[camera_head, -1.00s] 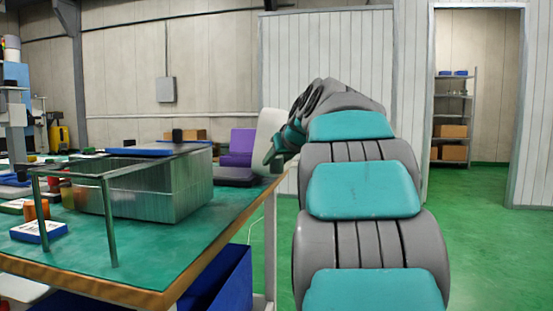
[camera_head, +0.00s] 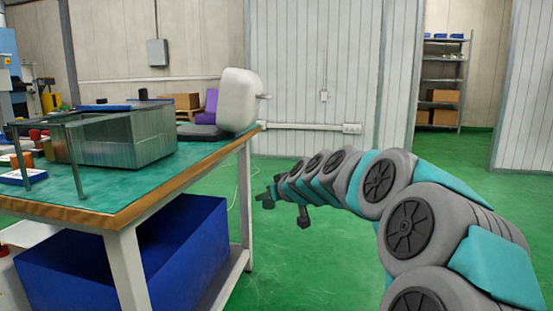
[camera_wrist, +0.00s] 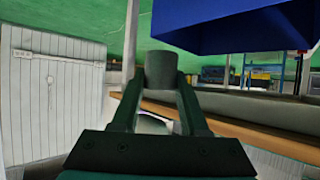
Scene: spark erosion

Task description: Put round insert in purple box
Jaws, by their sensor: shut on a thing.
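My gripper (camera_wrist: 158,100) is shut on a dark grey cylinder, the round insert (camera_wrist: 161,70), held upright between the fingertips in the wrist view. In the head view my gripper (camera_head: 266,197) is low, off the right side of the workbench, over the green floor; the insert is too small to make out there. A purple thing (camera_head: 211,101), which may be the purple box, stands at the far end of the bench, partly hidden behind a white rounded block. My gripper is well apart from it and lower than the bench top.
The green-topped workbench (camera_head: 165,182) carries a ribbed metal bin (camera_head: 118,138), a metal frame and the white rounded block (camera_head: 238,100). A blue crate (camera_head: 185,250) sits on its lower shelf; a blue thing (camera_wrist: 235,22) looms close in the wrist view. Floor to the right is clear.

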